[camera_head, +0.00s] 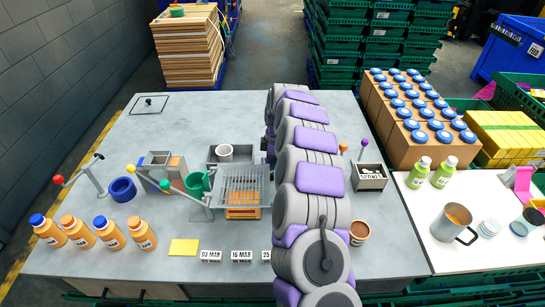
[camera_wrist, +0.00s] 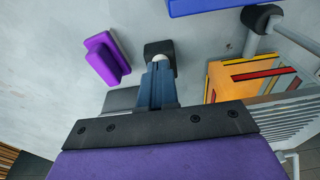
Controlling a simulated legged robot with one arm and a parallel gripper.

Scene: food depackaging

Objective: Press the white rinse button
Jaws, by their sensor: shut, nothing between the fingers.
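In the wrist view a small white round button (camera_wrist: 161,58) sits on a black square base (camera_wrist: 159,47) on the grey table. My gripper (camera_wrist: 157,73) is shut and empty, its blue fingers together. Its tips are at the lower edge of the white button and partly overlap it. I cannot tell whether they touch or press it. In the head view my arm hides the gripper, and I cannot make out the button there.
A purple block (camera_wrist: 105,58) lies left of the button. A wire rack (camera_head: 242,184) stands left of my arm, over an orange box (camera_wrist: 245,76). A labelled grey container (camera_head: 369,178) is right of my arm. Orange bottles (camera_head: 78,232) line the table's left front.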

